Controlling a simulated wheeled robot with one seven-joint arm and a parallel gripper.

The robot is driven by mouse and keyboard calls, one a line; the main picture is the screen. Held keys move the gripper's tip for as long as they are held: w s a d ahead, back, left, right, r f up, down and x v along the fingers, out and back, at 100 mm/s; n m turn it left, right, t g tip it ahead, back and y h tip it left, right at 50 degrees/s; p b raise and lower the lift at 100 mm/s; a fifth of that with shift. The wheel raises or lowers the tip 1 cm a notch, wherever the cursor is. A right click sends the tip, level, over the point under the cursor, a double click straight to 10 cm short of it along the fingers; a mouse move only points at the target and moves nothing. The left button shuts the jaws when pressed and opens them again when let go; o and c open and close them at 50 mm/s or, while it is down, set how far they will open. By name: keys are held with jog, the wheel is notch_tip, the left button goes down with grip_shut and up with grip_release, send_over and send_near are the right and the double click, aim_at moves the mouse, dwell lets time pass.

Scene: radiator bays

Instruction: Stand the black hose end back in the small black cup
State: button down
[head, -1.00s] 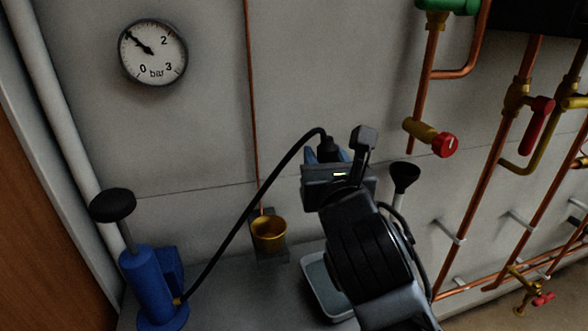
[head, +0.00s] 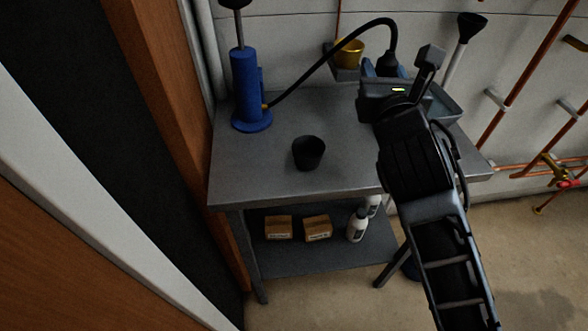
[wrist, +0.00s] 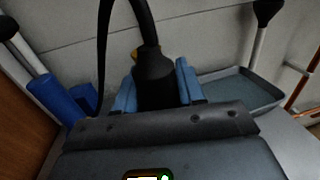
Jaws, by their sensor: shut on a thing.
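The small black cup (head: 309,153) stands upright on the grey bench top, left of my arm in the head view. My gripper (head: 384,69) is up and to the right of the cup, above the bench's back right part. It is shut on the black hose end (head: 389,62). In the wrist view the hose end (wrist: 154,82) sits between the two blue fingers of my gripper (wrist: 155,88), with the hose rising from its top. The hose (head: 318,66) arcs over to the blue pump (head: 246,90) at the bench's left. The cup does not show in the wrist view.
A brass cup (head: 349,53) sits on a wall bracket behind the hose. A grey tray (wrist: 238,90) and a black funnel (head: 471,26) are at the right. Copper pipes (head: 540,70) run along the right wall. The bench (head: 270,180) is clear around the black cup.

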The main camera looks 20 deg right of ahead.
jog(key=shift+w+a+f+b, duration=0.6)
jog(key=shift+a+f+b, duration=0.15)
jog(key=shift+a+f, duration=1.1)
jog(key=shift+w+a+f+b, duration=0.6)
jog(key=shift+a+f+b, duration=0.2)
jog(key=shift+a+f, duration=1)
jog(key=shift+w+a+f+b, duration=0.6)
jog(key=shift+a+f+b, duration=0.15)
jog(key=shift+a+f, duration=1.1)
jog(key=shift+f, duration=0.3)
jog(key=c, duration=0.7)
grip_release()
